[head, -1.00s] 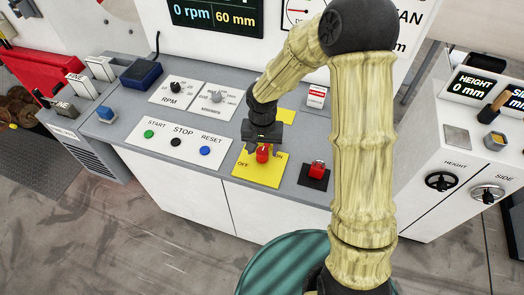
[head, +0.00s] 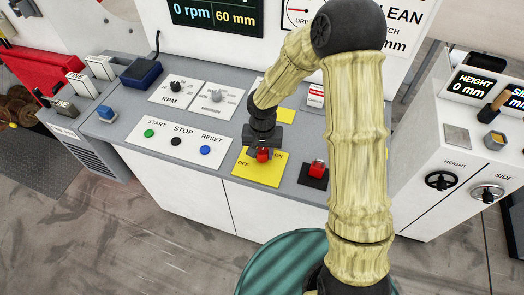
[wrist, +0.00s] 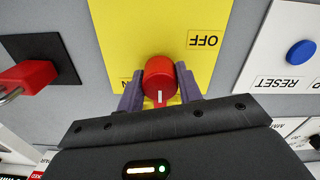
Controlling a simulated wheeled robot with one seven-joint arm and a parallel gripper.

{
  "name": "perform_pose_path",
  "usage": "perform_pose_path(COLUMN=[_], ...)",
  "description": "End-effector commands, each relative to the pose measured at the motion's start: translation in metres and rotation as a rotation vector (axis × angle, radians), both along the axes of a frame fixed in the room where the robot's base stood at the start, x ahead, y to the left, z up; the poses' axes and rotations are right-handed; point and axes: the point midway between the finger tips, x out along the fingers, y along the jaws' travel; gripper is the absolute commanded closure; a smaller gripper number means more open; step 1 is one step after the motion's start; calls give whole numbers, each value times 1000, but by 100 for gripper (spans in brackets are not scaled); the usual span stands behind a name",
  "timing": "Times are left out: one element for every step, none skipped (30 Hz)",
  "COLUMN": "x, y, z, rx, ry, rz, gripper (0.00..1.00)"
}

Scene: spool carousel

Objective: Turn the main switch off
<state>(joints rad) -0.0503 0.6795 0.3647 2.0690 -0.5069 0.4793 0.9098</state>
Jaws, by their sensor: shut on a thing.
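The main switch is a red knob (head: 263,155) on a yellow plate (head: 262,178) marked OFF at the left and ON at the right. My gripper (head: 262,151) reaches down over the plate and is shut on the knob. In the wrist view the knob (wrist: 159,75) sits between the two purple-grey fingers (wrist: 160,88). The white mark on the knob's face points down, toward the gripper body. The word OFF shows upside down at upper right there, and ON is mostly hidden behind a finger.
A red block on a black square (head: 317,170) stands right of the plate; in the wrist view it (wrist: 25,78) has a metal shackle. The white START/STOP/RESET panel (head: 180,152) lies to the left. RPM and another dial panel (head: 214,98) are behind.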

Motion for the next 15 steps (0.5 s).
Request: perform_pose_path(x=[0, 0, 0, 0, 0, 0, 0, 1, 1, 1, 1, 1, 1, 1, 1], y=[0, 0, 0, 0, 0, 0, 0, 0, 0, 0, 0, 0, 0, 1, 1], z=[0, 0, 0, 0, 1, 1, 1, 1, 1, 1, 1, 1, 1, 1, 1], rx=[0, 0, 0, 0, 0, 0, 0, 0, 0, 0, 0, 1, 1, 1, 1], ry=[0, 0, -1, -1, -1, -1, -1, -1, -1, -1, -1, -2, -2, -2, -2], rz=[8, 14, 23, 32, 43, 58, 72, 85, 107, 124, 144, 171, 193, 216, 248], gripper=[87, 87, 87, 87, 87, 87, 87, 87, 87, 87, 87, 87, 87, 87, 87])
